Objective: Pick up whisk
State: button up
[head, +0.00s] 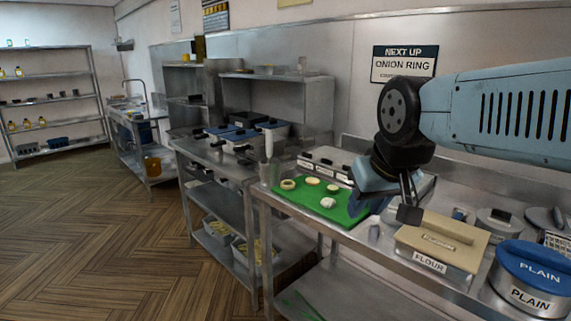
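I cannot make out a whisk in the head view. It may be hidden behind my arm or among the items on the right of the counter. My gripper (392,208) hangs over the counter between the green cutting board (294,199) and the flour container (436,241). One dark finger shows in front of the tan lid; the other side is not clear. I see nothing held, but cannot tell how far the fingers are apart.
Onion pieces lie on the board. A blue-lidded pot marked PLAIN (532,281) stands at the right front. Lidded metal containers (497,221) stand behind the flour. Fryers (238,137) are at the back left. Wooden floor (90,240) on the left is clear.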

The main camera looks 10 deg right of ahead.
aim_at(269, 151)
jog(key=k, duration=0.5)
jog(key=u, duration=0.25)
jog(key=i, duration=1.05)
jog(key=z, duration=2.65)
jog(key=k, duration=0.45)
jog(key=z, duration=0.05)
